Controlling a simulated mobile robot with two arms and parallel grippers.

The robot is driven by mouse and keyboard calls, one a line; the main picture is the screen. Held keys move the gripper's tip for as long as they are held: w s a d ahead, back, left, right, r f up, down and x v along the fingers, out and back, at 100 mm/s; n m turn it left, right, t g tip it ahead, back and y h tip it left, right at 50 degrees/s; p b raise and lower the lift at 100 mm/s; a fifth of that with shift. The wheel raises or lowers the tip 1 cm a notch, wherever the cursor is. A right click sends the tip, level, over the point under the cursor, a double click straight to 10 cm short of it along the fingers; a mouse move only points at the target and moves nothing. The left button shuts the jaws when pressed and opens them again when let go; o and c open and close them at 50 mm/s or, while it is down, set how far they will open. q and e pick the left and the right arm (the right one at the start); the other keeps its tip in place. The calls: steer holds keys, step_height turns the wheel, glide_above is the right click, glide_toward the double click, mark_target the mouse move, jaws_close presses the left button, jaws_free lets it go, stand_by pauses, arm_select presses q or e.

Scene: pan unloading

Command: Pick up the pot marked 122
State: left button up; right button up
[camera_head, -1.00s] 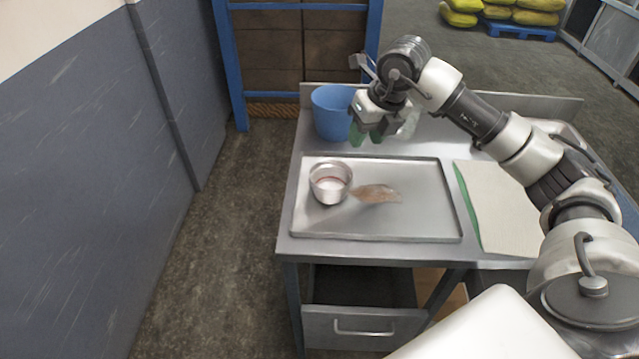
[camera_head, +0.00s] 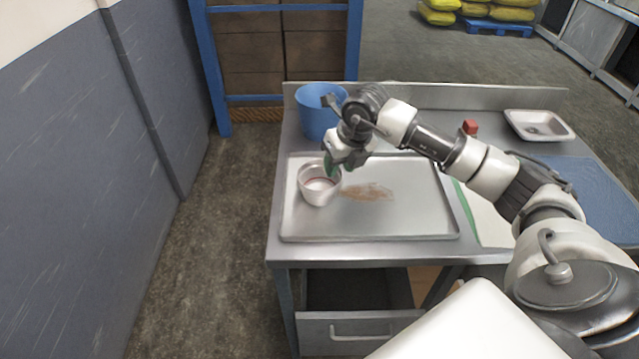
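A small metal pot (camera_head: 318,195) stands upright on the left part of a metal tray (camera_head: 400,224). It is open at the top, with a pale inside and a reddish ring; no number can be read on it. My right gripper (camera_head: 333,168) is at the pot's back right rim, pointing down. One green fingertip shows at the rim; the other is hidden, so I cannot tell whether the fingers are closed on the rim. My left gripper is not in view.
A brown stain (camera_head: 366,192) lies on the tray right of the pot. A blue bucket (camera_head: 318,112) stands behind. A pale board (camera_head: 487,222), a small red object (camera_head: 470,127), a shallow white dish (camera_head: 540,125) and a blue mat (camera_head: 597,190) are to the right.

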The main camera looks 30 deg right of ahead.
mark_target(320, 185)
steer(key=shift+x, duration=1.5)
steer(key=shift+c, duration=0.4)
jaws_close()
steer(key=shift+r, duration=0.1)
